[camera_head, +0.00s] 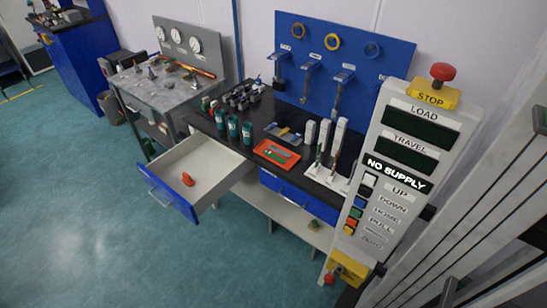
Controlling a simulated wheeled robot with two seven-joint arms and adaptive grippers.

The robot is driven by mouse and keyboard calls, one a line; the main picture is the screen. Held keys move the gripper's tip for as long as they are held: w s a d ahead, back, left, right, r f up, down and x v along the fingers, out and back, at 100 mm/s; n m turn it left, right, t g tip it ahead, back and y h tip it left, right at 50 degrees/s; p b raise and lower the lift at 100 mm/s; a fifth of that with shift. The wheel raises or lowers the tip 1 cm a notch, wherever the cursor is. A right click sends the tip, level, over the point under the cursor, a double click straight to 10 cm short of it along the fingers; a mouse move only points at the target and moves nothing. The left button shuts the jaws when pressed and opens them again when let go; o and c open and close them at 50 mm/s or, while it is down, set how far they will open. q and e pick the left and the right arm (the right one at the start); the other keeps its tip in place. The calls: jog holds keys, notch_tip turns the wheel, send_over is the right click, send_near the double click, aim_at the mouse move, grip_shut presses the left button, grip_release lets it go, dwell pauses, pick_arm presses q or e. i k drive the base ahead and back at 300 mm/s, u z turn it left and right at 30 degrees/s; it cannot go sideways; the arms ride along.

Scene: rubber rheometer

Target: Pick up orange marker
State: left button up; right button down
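No orange marker can be made out for certain. A small red-orange object (187,179) lies in the open drawer (208,160); its shape is too small to identify. A thin orange stick-like item (196,69) lies at the back of the grey side table (160,92), also too small to name. An orange tray (277,153) with green items in it lies on the black bench top (262,125). Neither of my grippers is in view.
Several dark green bottles (233,127) and white upright blocks (324,134) stand on the bench. A blue tool board (345,55) is behind. A control panel (400,150) with a red stop button (442,72) stands at right.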

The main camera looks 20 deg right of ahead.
aim_at(187, 179)
jog(key=u, duration=0.3)
jog(key=k, duration=0.35)
jog(key=u, duration=0.95)
jog(key=k, duration=1)
jog(key=u, duration=0.4)
jog(key=i, duration=1.6)
jog(key=z, duration=1.35)
jog(key=i, duration=1.15)
jog(key=z, duration=1.2)
